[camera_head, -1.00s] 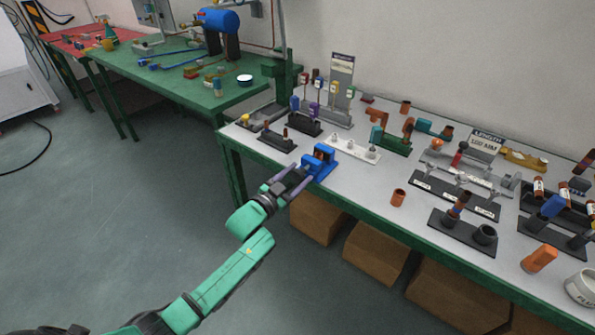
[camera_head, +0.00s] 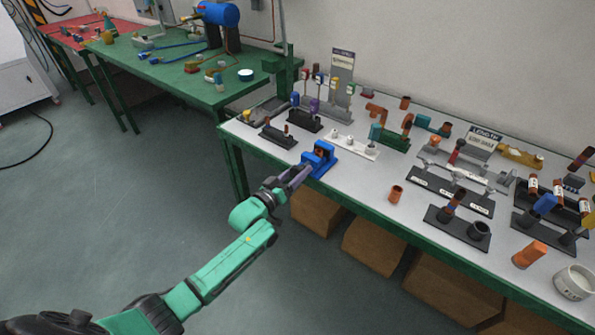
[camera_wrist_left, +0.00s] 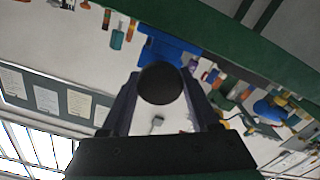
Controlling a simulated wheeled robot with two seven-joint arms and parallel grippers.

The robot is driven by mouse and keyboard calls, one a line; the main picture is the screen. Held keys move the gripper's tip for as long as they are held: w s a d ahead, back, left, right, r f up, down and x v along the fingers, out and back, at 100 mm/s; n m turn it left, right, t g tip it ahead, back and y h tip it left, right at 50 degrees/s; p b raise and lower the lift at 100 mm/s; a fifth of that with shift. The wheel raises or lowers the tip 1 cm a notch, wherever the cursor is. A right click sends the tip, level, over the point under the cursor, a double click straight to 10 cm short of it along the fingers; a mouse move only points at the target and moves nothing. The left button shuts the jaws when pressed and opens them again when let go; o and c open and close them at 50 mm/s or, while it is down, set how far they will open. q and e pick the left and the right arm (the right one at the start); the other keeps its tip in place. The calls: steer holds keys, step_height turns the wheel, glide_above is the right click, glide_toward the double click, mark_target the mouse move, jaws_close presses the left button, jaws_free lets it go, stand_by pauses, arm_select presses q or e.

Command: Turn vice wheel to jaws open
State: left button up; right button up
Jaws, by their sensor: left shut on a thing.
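The blue vice (camera_head: 320,157) stands at the near edge of the grey-topped bench, its wheel side toward my left arm. My left gripper (camera_head: 302,171) reaches it from the front left. In the left wrist view, the dark round vice wheel (camera_wrist_left: 161,83) sits between the two purple-grey fingers (camera_wrist_left: 162,100), which are shut on it. The blue vice body (camera_wrist_left: 165,48) shows behind the wheel. The wheel is hidden by the fingers in the head view, and the gap between the vice jaws is too small to judge. My right gripper is not in view.
A dark stand (camera_head: 278,136) and a white strip with knobs (camera_head: 352,147) are near the vice. An orange-brown cup (camera_head: 396,194) stands to its right. The bench's green front edge (camera_head: 400,230) runs below, with brown boxes (camera_head: 373,246) underneath.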

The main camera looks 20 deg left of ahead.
arm_select(q)
steer(key=shift+r+n, duration=0.15)
steer(key=shift+n, duration=0.15)
steer(key=o, duration=1.4)
steer(key=shift+c, duration=0.2)
steer(key=v, duration=1.4)
steer(key=shift+s, duration=0.2)
